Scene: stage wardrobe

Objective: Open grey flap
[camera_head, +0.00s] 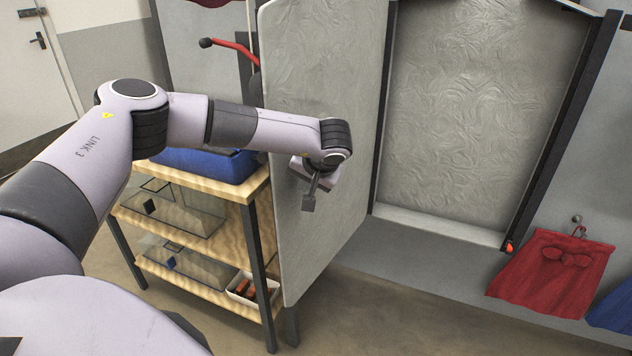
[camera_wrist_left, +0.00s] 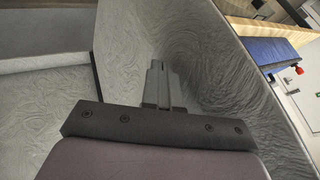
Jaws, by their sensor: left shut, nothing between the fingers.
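The grey flap (camera_head: 323,100) stands swung out from the wall, hinged at its right side in the head view, with a grey recess (camera_head: 480,120) exposed to its right. My left gripper (camera_head: 309,206) is shut and empty in front of the flap's textured face. Whether it touches the flap I cannot tell. In the left wrist view the closed fingers (camera_wrist_left: 162,85) point along the curved-looking surface of the flap (camera_wrist_left: 215,60). My right gripper is not in view.
A wooden shelf unit (camera_head: 258,190) with a blue bin (camera_head: 205,163) and clear boxes (camera_head: 180,210) stands left of and behind the flap. A red garment (camera_head: 552,272) hangs right of the recess. A red-handled lever (camera_head: 230,45) is upper left. Floor below the flap is clear.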

